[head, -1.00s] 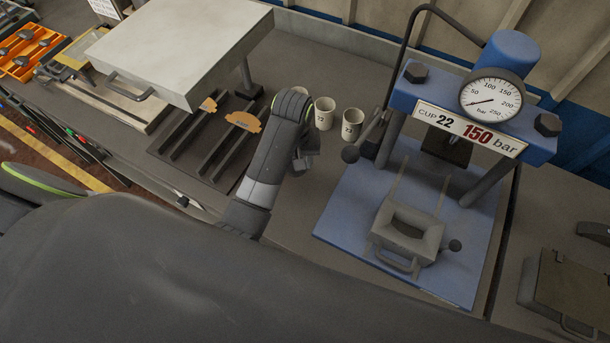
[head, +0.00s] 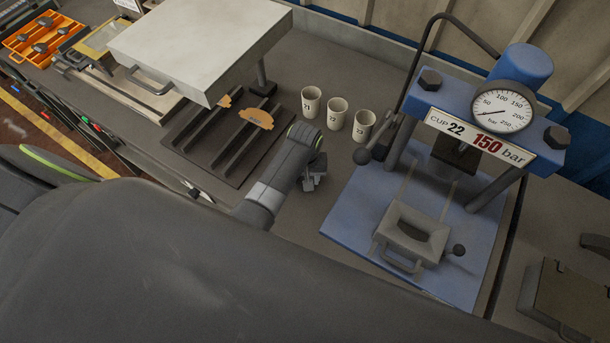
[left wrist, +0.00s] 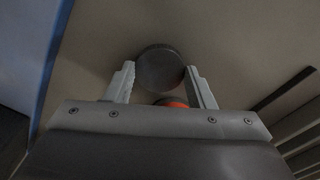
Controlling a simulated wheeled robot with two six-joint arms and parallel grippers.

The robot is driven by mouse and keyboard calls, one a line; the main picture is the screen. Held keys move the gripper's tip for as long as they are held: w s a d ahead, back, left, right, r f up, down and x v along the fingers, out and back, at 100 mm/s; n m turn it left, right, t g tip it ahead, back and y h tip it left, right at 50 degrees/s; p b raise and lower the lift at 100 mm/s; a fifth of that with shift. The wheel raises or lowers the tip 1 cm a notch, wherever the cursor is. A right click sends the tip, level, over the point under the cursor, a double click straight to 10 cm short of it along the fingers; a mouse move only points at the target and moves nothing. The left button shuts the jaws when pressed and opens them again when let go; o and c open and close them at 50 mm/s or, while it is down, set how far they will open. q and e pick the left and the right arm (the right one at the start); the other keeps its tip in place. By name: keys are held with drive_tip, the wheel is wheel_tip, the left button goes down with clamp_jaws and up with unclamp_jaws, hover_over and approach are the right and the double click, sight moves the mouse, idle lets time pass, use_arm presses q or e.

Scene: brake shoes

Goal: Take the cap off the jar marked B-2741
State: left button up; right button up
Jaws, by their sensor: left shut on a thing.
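My left gripper (head: 314,177) hangs low over the bench between the dark rack and the blue press plate, its fingers partly hidden by my arm. In the left wrist view my left gripper (left wrist: 160,88) is shut on a dark round cap-like disc (left wrist: 160,68), one finger on each side. An orange-red patch (left wrist: 171,103) shows just beside the disc, partly hidden by the gripper body. No jar body and no B-2741 marking can be made out, so I cannot tell whether the disc sits on a jar. My right gripper is not in view.
Three numbered cups (head: 337,114) stand in a row behind the gripper. A blue press (head: 459,120) with gauge stands right, on a blue plate (head: 342,208). A black rack (head: 190,160) and a pale box (head: 200,40) are left. An orange tray (head: 17,43) is far left.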

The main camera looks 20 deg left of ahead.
use_arm(q)
drive_tip(key=shift+d+f, duration=0.1)
drive_tip(key=o, duration=1.1)
